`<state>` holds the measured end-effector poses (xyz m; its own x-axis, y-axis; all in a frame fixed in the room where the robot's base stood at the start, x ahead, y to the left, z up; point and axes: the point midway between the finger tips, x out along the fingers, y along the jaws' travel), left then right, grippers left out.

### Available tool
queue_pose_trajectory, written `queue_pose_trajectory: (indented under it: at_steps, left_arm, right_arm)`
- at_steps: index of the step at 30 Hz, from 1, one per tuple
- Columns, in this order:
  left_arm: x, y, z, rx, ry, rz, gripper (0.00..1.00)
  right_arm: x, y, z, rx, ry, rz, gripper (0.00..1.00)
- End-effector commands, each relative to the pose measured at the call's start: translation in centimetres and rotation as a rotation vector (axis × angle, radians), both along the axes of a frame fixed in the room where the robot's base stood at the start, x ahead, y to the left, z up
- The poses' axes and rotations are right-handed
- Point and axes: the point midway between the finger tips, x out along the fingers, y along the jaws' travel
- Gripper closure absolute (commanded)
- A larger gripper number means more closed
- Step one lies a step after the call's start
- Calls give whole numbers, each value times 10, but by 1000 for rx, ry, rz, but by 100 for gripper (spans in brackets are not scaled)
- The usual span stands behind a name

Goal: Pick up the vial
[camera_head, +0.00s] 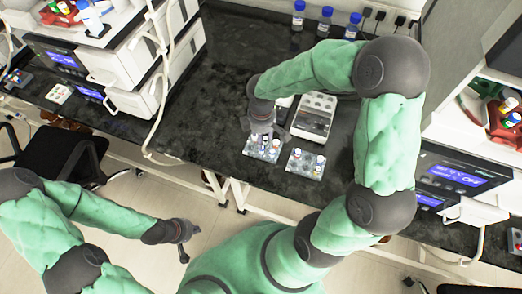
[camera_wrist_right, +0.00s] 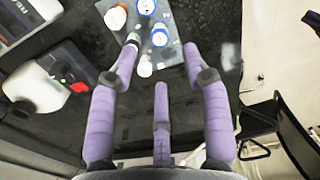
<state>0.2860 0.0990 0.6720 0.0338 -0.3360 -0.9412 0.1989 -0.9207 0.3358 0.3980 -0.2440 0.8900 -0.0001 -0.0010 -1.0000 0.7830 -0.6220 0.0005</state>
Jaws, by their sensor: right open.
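Several small vials with coloured caps stand on a grey holder plate (camera_head: 250,153) on the dark bench. My right gripper (camera_head: 265,124) is just above this plate, and its fingers hide part of it. In the right wrist view its three purple fingers (camera_wrist_right: 162,82) are spread open and empty. A vial with a white and orange top (camera_wrist_right: 145,66) is near the left fingertip; I cannot tell if they touch.
A second plate with vials (camera_head: 305,164) is to the right. A white rack box (camera_head: 315,116) stands behind the plates. Blue-capped bottles (camera_head: 325,21) stand at the back. White instruments (camera_head: 130,60) flank the bench. The bench left of the plates is clear.

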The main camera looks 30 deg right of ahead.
Motion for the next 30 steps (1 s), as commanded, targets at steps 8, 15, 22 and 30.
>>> queue_pose_trajectory:
  at_steps: [8, 15, 22, 30]
  left_arm:
    - [0, 0, -11, 0, 0, 0, 100]
    - [0, 0, -28, 0, 0, 0, 100]
    - [0, 0, -35, 0, 0, 0, 100]
    - [0, 0, -33, 0, 0, 0, 100]
  right_arm:
    - [0, 0, -27, 0, 0, -1, 52]
    - [0, 0, -58, 0, 2, -1, 52]
    - [1, 0, -76, 1, -1, -1, 52]
    - [1, 0, -75, 1, -1, -1, 80]
